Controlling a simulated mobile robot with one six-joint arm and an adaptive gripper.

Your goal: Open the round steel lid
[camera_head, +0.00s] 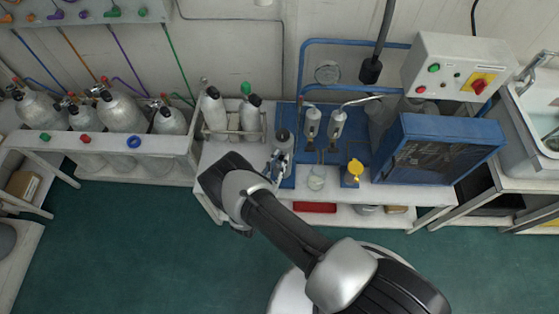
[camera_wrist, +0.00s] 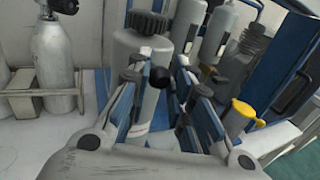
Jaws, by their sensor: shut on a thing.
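My gripper (camera_wrist: 157,84) reaches down over the bench beside a grey bottle with a black ribbed cap (camera_wrist: 148,22). In the head view my gripper (camera_head: 277,166) is small and partly behind my own wrist. A black ball knob (camera_wrist: 159,77) sits between the fingertips, in front of the bottle, and the gripper is closed on it; the exact contact is hard to see. The round steel lid cannot be made out clearly; its place near the knob is hidden by the fingers. The same bottle (camera_head: 284,140) shows in the head view.
Two upright cylinders (camera_head: 311,122) and a blue-framed box (camera_head: 430,150) are further right. Racked grey tanks (camera_head: 216,112) stand close on the left. The green floor (camera_head: 130,240) is clear.

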